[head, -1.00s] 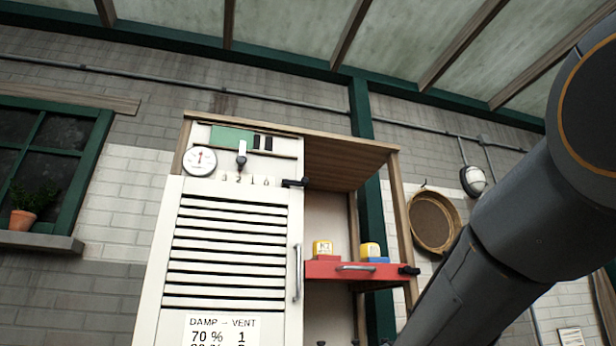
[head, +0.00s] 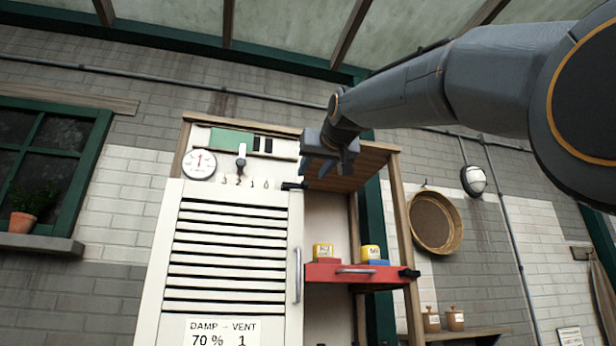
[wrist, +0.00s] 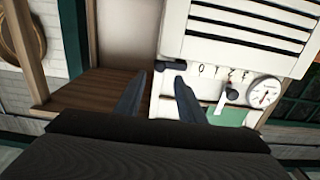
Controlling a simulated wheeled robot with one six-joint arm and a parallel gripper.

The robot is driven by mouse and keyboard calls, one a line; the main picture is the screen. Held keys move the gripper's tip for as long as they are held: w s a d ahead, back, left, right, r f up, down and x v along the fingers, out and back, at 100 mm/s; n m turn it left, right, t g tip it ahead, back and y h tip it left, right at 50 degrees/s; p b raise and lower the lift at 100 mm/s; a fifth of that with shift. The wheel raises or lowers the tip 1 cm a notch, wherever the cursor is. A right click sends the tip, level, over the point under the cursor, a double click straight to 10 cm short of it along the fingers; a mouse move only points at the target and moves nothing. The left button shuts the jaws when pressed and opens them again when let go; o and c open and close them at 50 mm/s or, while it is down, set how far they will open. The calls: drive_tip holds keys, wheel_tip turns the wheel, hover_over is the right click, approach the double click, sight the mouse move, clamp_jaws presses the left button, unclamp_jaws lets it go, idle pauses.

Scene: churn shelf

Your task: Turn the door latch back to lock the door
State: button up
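The white louvred door (head: 232,190) fills the left side of the cabinet and looks closed. A black door latch (head: 293,186) lies roughly level at the door's top right corner; its exact angle is hard to tell. My gripper (head: 318,170) is above and right of the latch in the head view, in front of the cabinet's upper right. In the wrist view my gripper (wrist: 160,78) has its two fingers apart with nothing between them. The latch (wrist: 168,65) shows just beyond the fingertips there, and no contact is visible.
A vent lever (head: 241,162) and a round dial (head: 199,164) sit above the door. The door has a vertical handle (head: 297,275).

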sight(306, 182)
drive_tip(key=shift+p+x, duration=1.15)
drive_tip(key=shift+x, duration=1.6)
drive_tip(key=shift+c, duration=0.5)
clamp_jaws()
